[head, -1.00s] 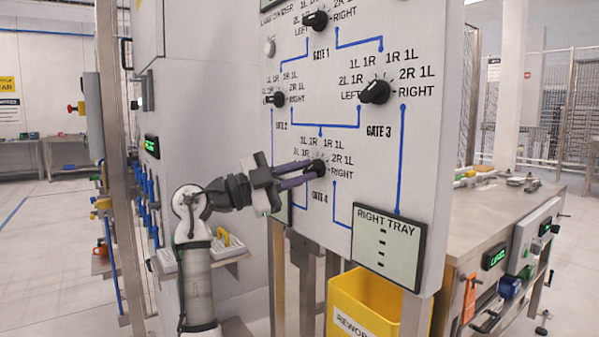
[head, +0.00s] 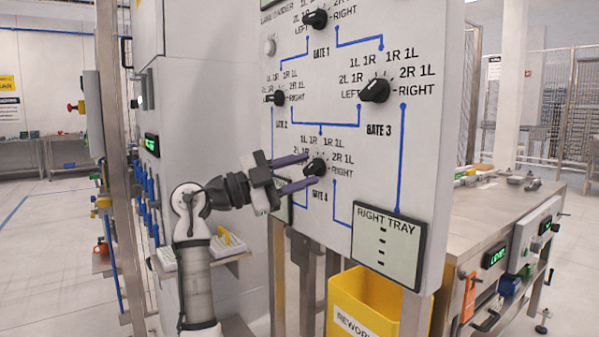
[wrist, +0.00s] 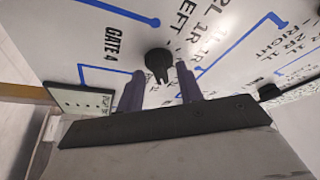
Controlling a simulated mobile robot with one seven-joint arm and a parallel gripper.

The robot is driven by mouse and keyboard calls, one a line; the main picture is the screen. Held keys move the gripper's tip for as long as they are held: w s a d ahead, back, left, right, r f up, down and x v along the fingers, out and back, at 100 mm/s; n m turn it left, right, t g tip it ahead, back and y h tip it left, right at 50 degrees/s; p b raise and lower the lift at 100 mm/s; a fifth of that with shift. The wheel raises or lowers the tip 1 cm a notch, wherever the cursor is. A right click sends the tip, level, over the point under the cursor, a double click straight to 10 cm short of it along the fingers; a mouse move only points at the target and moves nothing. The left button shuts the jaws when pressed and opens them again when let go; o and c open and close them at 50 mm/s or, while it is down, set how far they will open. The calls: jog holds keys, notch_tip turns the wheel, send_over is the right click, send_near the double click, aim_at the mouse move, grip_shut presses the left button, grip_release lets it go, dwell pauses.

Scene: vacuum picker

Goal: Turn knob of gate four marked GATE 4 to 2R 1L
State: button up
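The black gate four knob (head: 317,167) is on the upright white panel (head: 432,140), above the label GATE 4 and ringed by printed settings from LEFT to RIGHT, including 2R 1L. My gripper (head: 311,169) is open in front of it, its two purple fingers spread above and below the knob. In the wrist view the knob (wrist: 159,66) shows between and just beyond the fingertips (wrist: 157,78), with a visible gap on each side. Its narrow grip points down in that view. The exact setting is too small to read for certain.
Other knobs sit close by: gate 1 (head: 316,19), gate 2 (head: 278,97) and gate 3 (head: 375,90). The RIGHT TRAY plate (head: 388,246) is below right. A yellow rework bin (head: 365,290) stands under the panel. A metal workbench (head: 470,215) is at the right.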

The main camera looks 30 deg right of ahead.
jog(key=v, duration=1.3)
jog(key=shift+a, duration=0.3)
jog(key=shift+f, duration=0.1)
